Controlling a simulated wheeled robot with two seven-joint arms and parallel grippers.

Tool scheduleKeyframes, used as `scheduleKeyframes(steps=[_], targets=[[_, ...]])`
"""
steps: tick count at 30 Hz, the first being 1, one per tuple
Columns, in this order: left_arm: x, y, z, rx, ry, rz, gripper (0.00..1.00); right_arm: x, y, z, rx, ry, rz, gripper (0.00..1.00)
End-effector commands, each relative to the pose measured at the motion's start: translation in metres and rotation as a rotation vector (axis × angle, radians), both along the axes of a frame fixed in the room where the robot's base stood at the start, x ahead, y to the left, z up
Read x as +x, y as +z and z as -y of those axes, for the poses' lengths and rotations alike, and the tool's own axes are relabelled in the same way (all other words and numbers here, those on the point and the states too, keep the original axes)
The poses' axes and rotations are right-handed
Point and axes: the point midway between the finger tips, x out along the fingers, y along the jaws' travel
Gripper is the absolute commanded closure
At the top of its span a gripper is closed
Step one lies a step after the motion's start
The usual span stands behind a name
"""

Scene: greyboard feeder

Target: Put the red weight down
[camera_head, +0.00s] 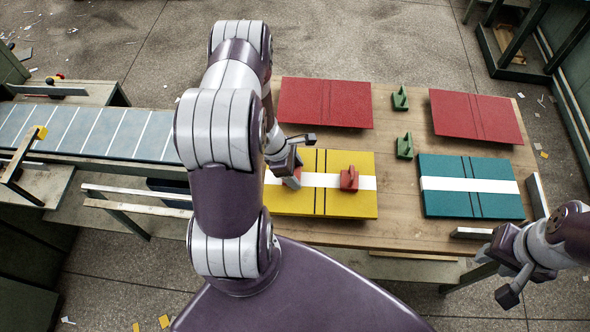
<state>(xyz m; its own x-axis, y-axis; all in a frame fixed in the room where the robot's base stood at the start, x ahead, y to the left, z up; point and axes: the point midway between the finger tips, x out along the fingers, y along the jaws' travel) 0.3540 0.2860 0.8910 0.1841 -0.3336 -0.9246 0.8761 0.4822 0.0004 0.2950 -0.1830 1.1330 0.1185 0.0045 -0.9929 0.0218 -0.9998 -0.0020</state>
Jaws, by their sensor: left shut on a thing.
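My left gripper (291,178) is low over the left part of the yellow board (330,206), at its white band. It is shut on a red weight (298,172), of which only a small part shows; the gripper hides the rest. I cannot tell whether this weight touches the board. A second red weight (349,178) with a handle stands on the white band to the right, apart from the gripper. My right gripper (490,258) is at the lower right, beyond the table's front edge; its fingers are too unclear to judge.
Two red boards (325,103) (476,117) lie at the back of the wooden table (392,226). A teal board (471,205) with a white band lies at the right. Two green weights (400,98) (404,147) stand between the boards. A blue-grey conveyor (90,130) lies left.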

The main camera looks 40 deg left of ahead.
Motion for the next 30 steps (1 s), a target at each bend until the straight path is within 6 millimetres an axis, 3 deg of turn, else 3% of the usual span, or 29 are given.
scheduleKeyframes(steps=[1, 3, 14, 24, 30], targets=[[0.0, -0.001, 0.0, 0.0, 0.0, 0.0, 0.3, 0.0, -0.002, 0.0, 0.0, 0.0, 0.0, 0.61], [0.0, -0.001, 0.0, 0.0, 0.0, 0.0, 0.11, 0.0, -0.001, 0.0, 0.0, 0.0, 0.0, 0.61], [0.0, 0.008, -0.002, 0.001, 0.001, 0.002, 0.11, 0.0, 0.004, 0.0, 0.0, 0.0, 0.0, 0.61], [-0.016, 0.087, -0.031, 0.002, 0.001, 0.004, 0.11, 0.0, 0.01, 0.0, 0.0, 0.0, 0.0, 0.61], [-0.02, 0.115, -0.036, 0.01, -0.039, 0.006, 0.11, 0.0, 0.012, 0.0, 0.0, 0.0, 0.0, 0.61]])
